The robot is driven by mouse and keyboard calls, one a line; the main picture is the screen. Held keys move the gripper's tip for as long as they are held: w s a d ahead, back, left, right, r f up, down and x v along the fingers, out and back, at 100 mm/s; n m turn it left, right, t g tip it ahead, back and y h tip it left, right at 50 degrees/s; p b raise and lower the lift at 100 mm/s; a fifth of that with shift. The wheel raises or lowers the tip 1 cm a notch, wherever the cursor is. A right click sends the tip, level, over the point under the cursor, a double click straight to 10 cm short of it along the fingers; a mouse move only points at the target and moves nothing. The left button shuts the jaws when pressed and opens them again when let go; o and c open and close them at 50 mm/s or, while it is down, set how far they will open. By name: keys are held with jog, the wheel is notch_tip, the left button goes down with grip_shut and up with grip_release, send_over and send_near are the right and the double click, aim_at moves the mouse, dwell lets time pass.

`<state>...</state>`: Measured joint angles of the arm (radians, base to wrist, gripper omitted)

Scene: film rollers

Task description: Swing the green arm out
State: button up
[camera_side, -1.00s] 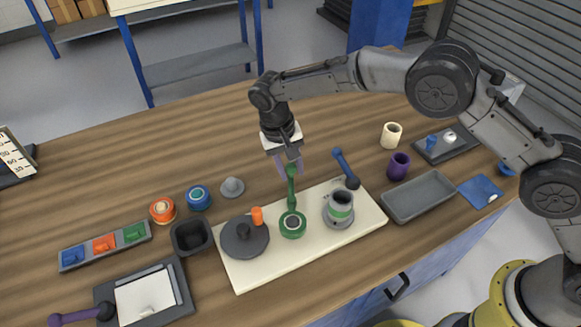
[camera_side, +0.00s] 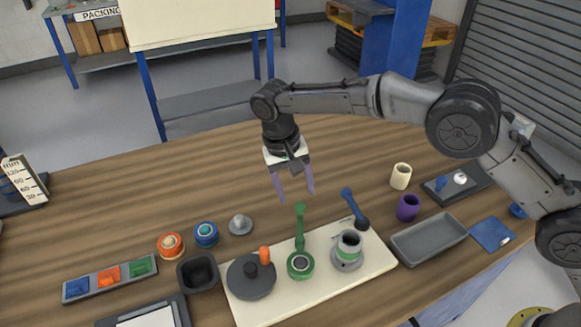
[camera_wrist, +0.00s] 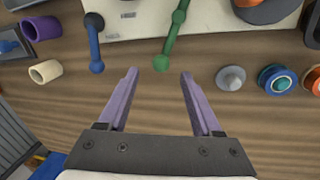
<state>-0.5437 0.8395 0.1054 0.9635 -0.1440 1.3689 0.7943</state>
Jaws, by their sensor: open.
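The green arm (camera_side: 300,230) runs from a round green hub (camera_side: 300,265) on a cream board (camera_side: 330,290) toward the back of the table. Its outer end is a green knob. My gripper (camera_side: 296,196) is open and empty. In the side view its purple fingertips appear just behind the knob. In the wrist view the green arm (camera_wrist: 173,38) ends just ahead of the gap between the fingertips (camera_wrist: 159,74), apart from both fingers. The height between fingers and knob is hard to tell.
A blue lever (camera_side: 354,208) stands close on the right. A grey cone (camera_side: 240,225) is left. Bare table lies behind.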

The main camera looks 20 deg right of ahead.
notch_tip(320, 180, up, 7)
jog(key=a, duration=0.1)
jog(key=shift+w+a, duration=0.15)
dwell(0.4)
jog(key=s+d+r+m+t+y, duration=0.1)
jog(key=s+d+r, duration=0.1)
jog(key=d+r, duration=0.6)
jog(key=s+d+r+m+t, duration=0.1)
jog(key=s+d+r, duration=0.2)
jog(key=d+r, duration=0.6)
jog(key=s+d+r+t, duration=0.1)
jog(key=s+d+r, duration=0.3)
jog(key=s+r, duration=0.25)
jog(key=s+d+f+t+y, duration=0.1)
jog(key=s+d+f, duration=0.15)
jog(key=s, duration=0.55)
jog(key=s+d+f+t, duration=0.15)
jog(key=s+d, duration=0.25)
jog(key=s, duration=0.4)
jog(key=s+f+n, duration=0.4)
jog(key=s+f, duration=0.1)
jog(key=f, duration=0.6)
jog(key=shift+s+f, duration=0.3)
jog(key=shift+s, duration=0.1)
